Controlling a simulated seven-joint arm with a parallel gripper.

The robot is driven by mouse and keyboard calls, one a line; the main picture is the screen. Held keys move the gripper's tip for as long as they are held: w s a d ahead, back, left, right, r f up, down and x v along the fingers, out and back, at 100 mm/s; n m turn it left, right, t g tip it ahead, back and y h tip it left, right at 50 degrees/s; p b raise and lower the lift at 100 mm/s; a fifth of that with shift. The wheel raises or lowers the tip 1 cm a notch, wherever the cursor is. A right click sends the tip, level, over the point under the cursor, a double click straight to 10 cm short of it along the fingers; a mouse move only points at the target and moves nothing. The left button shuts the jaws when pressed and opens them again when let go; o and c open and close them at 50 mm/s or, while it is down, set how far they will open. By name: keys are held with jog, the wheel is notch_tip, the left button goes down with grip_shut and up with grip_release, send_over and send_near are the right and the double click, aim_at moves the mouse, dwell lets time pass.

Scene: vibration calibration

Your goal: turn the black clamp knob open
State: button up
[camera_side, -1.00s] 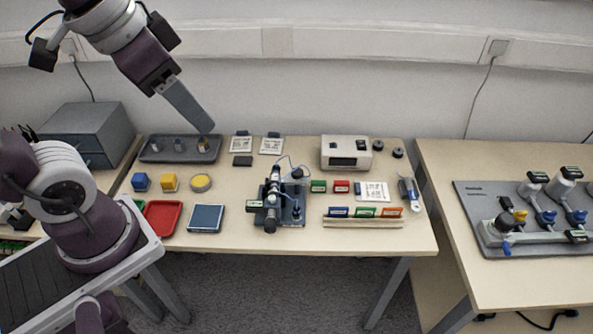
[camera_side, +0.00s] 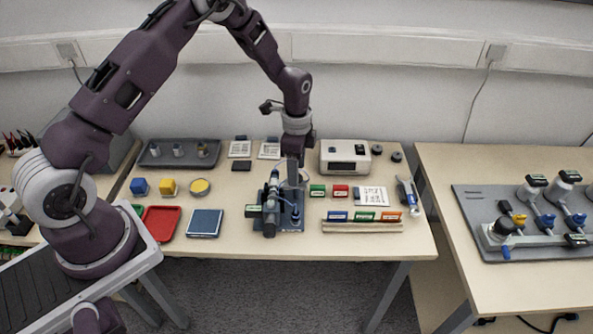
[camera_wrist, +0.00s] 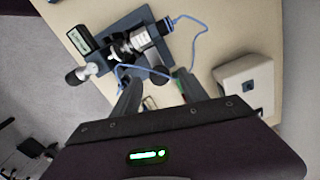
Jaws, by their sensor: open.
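The vibration rig (camera_side: 270,215), a dark cylinder assembly on a blue base plate (camera_side: 291,226), stands mid-table. My gripper (camera_side: 293,184) points down at the upright part of the rig and covers it in the side view. In the wrist view my gripper (camera_wrist: 158,84) has its two fingers apart, with the rig just beyond them.
A blue cable (camera_wrist: 188,20) loops from the rig close to the fingers. A white instrument box (camera_side: 345,156) stands behind right. Green and red blocks (camera_side: 329,191) sit just right of the rig. A slotted rack (camera_side: 362,227) stands front right.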

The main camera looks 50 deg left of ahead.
jog(key=shift+f, duration=0.6)
grip_shut()
jog(key=shift+n, duration=0.3)
jog(key=n, duration=0.3)
jog(key=shift+n, duration=0.4)
jog(key=n, duration=0.4)
jog(key=shift+n, duration=0.3)
jog(key=n, duration=0.4)
jog(key=shift+n, duration=2.6)
